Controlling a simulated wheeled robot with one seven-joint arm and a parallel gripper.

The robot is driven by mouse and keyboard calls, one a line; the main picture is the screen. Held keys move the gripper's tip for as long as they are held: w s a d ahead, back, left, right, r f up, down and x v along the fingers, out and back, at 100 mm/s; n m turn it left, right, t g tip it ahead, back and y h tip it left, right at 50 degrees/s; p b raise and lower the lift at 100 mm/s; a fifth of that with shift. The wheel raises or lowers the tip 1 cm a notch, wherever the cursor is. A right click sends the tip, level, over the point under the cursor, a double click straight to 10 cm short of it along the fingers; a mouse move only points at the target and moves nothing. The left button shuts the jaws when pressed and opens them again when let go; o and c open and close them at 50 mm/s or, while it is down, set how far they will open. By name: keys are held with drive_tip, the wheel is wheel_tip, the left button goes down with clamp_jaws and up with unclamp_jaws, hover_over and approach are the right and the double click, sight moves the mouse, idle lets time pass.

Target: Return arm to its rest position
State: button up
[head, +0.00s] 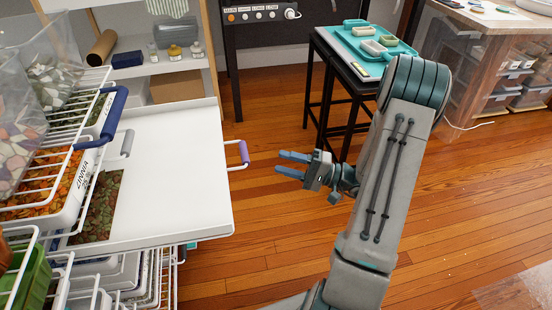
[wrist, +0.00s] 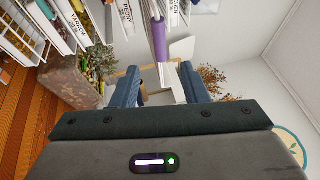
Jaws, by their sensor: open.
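My gripper (head: 279,162) is in the middle of the head view, at the end of my raised and bent arm. Its two blue fingers point left and stand apart, with nothing seen between them. Left of the fingertips, a gap away in the picture, is the purple handle (head: 240,154) of a pulled-out white tray (head: 170,190). In the wrist view the blue fingers (wrist: 160,88) are spread, and a purple bar (wrist: 160,38) shows beyond them. My gripper touches nothing that I can see.
A wire rack (head: 40,190) with labelled bins stands at the left. A black stand (head: 345,85) with a teal tray (head: 358,50) is behind my arm. A wooden-topped table with clear drawers (head: 480,70) is at the right. The wooden floor (head: 260,240) between is clear.

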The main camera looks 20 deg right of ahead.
idle(0.4)
drive_tip(key=s+a+r+n+g+h+p, duration=0.3)
drive_tip(key=s+a+r+g+p, duration=0.35)
drive_tip(key=r, duration=0.25)
drive_tip(key=s+a+r+n+g+h+p, duration=0.3)
drive_tip(key=s+a+r+g+h+p, duration=0.15)
drive_tip(key=r+g+p, duration=0.35)
drive_tip(key=s+d+r+t+h+p, duration=0.1)
drive_tip(key=r+t+h+p, duration=0.1)
drive_tip(key=r, duration=0.4)
drive_tip(key=s+d+r+t+h+p, duration=0.1)
drive_tip(key=s+r+t+h+p, duration=0.1)
drive_tip(key=r+p, duration=0.5)
drive_tip(key=s+d+r+t+h+p, duration=0.1)
drive_tip(key=r+t+h+p, duration=0.2)
drive_tip(key=r+h, duration=0.3)
drive_tip(key=shift+s+d+r+n+p, duration=0.35)
drive_tip(key=shift+s+r+n+p, duration=0.05)
drive_tip(key=shift+r+p, duration=0.35)
drive_tip(key=shift+c, duration=0.5)
